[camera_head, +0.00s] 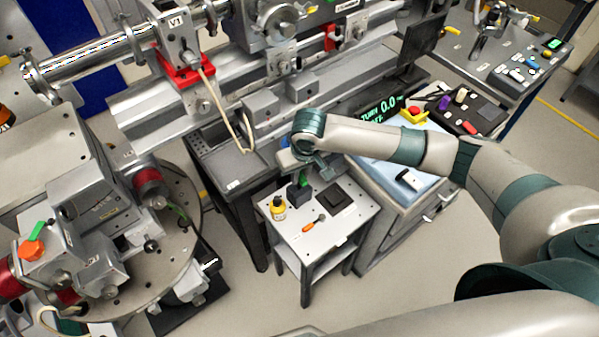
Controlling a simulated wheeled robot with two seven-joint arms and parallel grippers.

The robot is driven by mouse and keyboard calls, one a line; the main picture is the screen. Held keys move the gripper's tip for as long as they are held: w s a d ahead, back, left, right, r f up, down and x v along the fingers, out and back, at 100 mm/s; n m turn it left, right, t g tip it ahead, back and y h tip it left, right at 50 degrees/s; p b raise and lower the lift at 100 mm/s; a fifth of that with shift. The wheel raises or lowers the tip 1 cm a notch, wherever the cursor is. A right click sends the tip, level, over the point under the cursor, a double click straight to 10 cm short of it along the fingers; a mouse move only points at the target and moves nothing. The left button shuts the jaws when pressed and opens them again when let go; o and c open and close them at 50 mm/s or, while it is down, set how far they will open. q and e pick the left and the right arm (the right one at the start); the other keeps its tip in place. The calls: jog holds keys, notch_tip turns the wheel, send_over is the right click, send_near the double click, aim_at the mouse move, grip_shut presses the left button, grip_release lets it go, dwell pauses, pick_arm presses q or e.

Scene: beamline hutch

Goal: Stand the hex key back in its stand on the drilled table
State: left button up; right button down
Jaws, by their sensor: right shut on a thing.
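The small pale table (345,228) stands near the middle of the head view. A dark block-shaped stand (298,192) sits on its back left part. A small green piece (304,179) shows just above the stand, and it looks like part of the hex key. My right gripper (322,170) is over the back of the table, just above and right of the stand. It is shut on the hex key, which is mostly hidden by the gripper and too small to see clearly. I cannot tell whether the key touches the stand. My left gripper is not in view.
A yellow bottle (278,208) stands at the table's left edge. An orange-handled tool (313,223) lies in front, and a dark square tray (335,199) lies to the right. A blue-topped cabinet (390,172) stands right, beamline equipment (190,95) behind. Floor is open in front.

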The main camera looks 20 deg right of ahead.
jog(key=shift+f, duration=0.75)
jog(key=c, duration=1.7)
grip_release()
jog(key=shift+o, duration=0.2)
jog(key=shift+r, duration=0.1)
jog(key=b+v, duration=0.2)
jog(key=v, duration=1.5)
jog(key=shift+b, duration=0.4)
jog(key=shift+a, duration=0.15)
